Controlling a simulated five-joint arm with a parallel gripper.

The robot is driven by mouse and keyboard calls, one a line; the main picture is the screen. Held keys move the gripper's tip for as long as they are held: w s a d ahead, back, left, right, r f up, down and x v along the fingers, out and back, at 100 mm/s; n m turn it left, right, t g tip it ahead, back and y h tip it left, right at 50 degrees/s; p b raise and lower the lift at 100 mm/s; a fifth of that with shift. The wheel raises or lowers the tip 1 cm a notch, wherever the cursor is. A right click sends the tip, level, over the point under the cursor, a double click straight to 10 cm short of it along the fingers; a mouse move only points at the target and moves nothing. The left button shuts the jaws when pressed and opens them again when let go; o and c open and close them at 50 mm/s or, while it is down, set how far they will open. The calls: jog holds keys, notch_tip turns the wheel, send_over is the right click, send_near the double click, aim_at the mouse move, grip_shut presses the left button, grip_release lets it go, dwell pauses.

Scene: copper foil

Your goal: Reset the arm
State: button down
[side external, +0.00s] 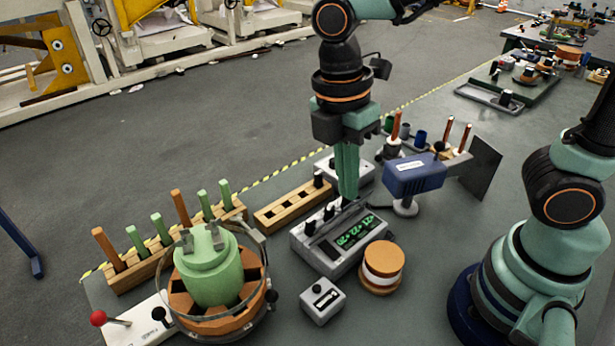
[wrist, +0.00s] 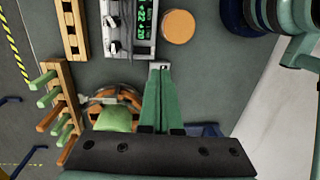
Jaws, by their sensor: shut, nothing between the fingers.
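My gripper (side external: 347,196) points down over the table in the side external view, with its two green fingers pressed together and nothing between them. Its tip stands just behind or above the grey control box (side external: 322,254) with black knobs and a green display; I cannot tell whether it touches. In the wrist view the shut fingers (wrist: 160,68) reach up the middle of the picture, ending near the lower end of the control box (wrist: 117,50).
An orange holder with a green cylinder (side external: 212,270) stands front left. A wooden rack (side external: 155,262) holds several green and orange pegs.

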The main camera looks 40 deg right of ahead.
jog(key=w+d+r+m+t, duration=0.1)
jog(key=d+r+m+t, duration=0.1)
jog(key=d+m, duration=0.5)
jog(key=w+d+r+m+t, duration=0.2)
jog(key=d+m+t, duration=0.2)
jog(key=d+m, duration=0.3)
jog(key=m, duration=0.4)
jog(key=shift+r+t+y, duration=0.3)
jog(key=shift+r+t, duration=0.1)
